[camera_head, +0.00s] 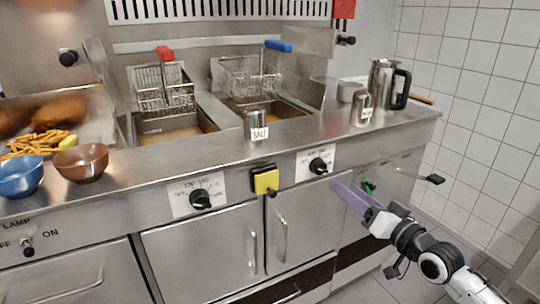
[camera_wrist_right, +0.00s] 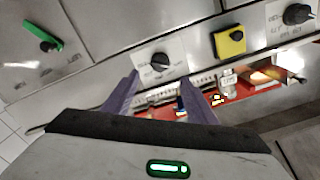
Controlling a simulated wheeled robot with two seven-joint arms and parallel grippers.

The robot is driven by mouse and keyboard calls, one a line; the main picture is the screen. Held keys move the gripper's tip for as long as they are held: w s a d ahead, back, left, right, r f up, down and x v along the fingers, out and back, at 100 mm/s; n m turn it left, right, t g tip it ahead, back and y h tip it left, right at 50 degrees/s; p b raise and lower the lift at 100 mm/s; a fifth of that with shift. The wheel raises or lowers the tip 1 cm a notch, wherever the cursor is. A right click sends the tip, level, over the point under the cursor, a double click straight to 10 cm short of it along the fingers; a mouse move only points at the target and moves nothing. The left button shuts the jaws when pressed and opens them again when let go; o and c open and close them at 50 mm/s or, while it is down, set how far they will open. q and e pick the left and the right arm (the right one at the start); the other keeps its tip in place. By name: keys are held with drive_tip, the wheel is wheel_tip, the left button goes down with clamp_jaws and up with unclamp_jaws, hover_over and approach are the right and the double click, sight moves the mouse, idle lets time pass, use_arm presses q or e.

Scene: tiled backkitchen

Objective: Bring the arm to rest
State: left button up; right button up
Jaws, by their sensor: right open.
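My right gripper (camera_head: 357,198) is in front of the steel counter's front panel, low on the right side of the head view. Its purple fingers point left towards the cabinet front. In the right wrist view the two purple fingers (camera_wrist_right: 160,98) stand apart with nothing held between them. A black dial (camera_wrist_right: 160,62) on a white label shows just beyond them. My left gripper is not in view.
The steel counter (camera_head: 230,148) holds two fryer baskets, a salt shaker (camera_head: 256,122), a steel jug (camera_head: 382,85), a blue bowl (camera_head: 20,177) and a brown bowl (camera_head: 82,162). A black lever (camera_head: 434,179) juts out near my right arm. Tiled floor lies right of the cabinets.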

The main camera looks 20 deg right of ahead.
drive_tip(key=s+a+f+n+g+p, duration=0.2)
drive_tip(key=s+a+f+g+p, duration=0.1)
drive_tip(key=s+a+f, duration=0.4)
drive_tip(key=s+a+f+n+g+p, duration=0.1)
drive_tip(key=s+a+f+g+p, duration=0.15)
drive_tip(key=a+f, duration=0.4)
use_arm(q)
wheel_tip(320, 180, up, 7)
drive_tip(key=p, duration=0.4)
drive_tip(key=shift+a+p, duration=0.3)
drive_tip(key=shift+p, duration=0.1)
use_arm(e)
drive_tip(key=s+a+f+n+g, duration=0.2)
drive_tip(key=s+a+f, duration=0.2)
drive_tip(key=s+a, duration=0.2)
drive_tip(key=s+a+f+n+g+y, duration=0.1)
drive_tip(key=s+a+f, duration=0.3)
drive_tip(key=s, duration=0.5)
drive_tip(key=shift+s+a+f+n+g, duration=0.2)
drive_tip(key=shift+a+n+g, duration=0.35)
drive_tip(key=shift+a, duration=0.45)
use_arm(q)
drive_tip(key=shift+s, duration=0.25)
use_arm(e)
drive_tip(key=shift+r, duration=0.1)
